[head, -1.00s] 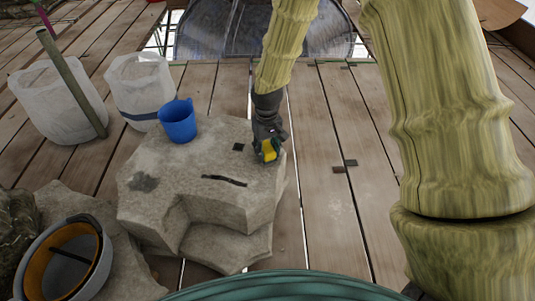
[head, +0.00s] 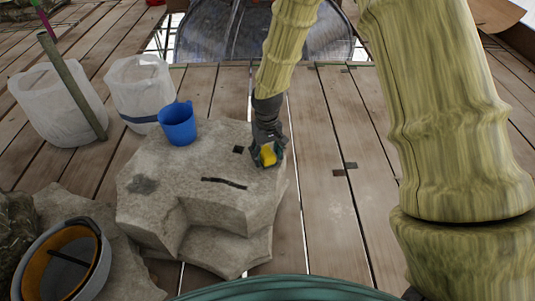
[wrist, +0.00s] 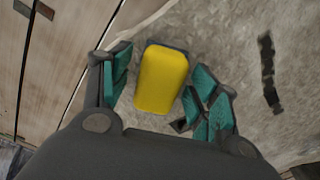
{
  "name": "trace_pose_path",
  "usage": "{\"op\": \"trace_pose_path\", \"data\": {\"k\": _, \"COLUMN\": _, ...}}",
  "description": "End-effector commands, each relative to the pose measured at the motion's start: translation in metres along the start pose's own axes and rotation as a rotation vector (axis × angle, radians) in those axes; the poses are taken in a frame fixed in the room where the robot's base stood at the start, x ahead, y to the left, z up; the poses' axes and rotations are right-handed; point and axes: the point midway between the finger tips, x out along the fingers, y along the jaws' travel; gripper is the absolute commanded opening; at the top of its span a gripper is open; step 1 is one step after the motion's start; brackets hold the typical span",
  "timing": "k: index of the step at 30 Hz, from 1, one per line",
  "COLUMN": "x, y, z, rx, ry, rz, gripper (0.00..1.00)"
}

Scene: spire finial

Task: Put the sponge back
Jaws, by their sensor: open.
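The yellow sponge (head: 268,155) with a dark underside lies on the right part of the grey stone block's top (head: 235,205). In the wrist view the sponge (wrist: 161,80) lies between the two teal-padded fingers of my gripper (wrist: 158,95). The fingers are open, with a gap on each side of the sponge. In the head view my gripper (head: 267,150) reaches down over the block's right edge and partly hides the sponge.
A blue cup (head: 178,124) stands on the block's back left. A grey bucket with an orange inside (head: 62,262) stands at the lower left. Plank floor (head: 345,215) right of the block is mostly clear.

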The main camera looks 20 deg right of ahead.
Motion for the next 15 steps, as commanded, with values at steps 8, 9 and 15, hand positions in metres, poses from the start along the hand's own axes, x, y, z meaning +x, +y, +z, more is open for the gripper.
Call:
{"op": "trace_pose_path", "data": {"k": 8, "x": -0.043, "y": 0.0, "z": 0.0, "rx": 0.0, "ry": 0.002, "rz": 0.0, "gripper": 0.61}}
{"op": "trace_pose_path", "data": {"k": 9, "x": -0.05, "y": 0.0, "z": 0.0, "rx": 0.0, "ry": 0.001, "rz": 0.0, "gripper": 0.61}}
{"op": "trace_pose_path", "data": {"k": 15, "x": -0.086, "y": 0.0, "z": 0.0, "rx": 0.0, "ry": 0.001, "rz": 0.0, "gripper": 0.61}}
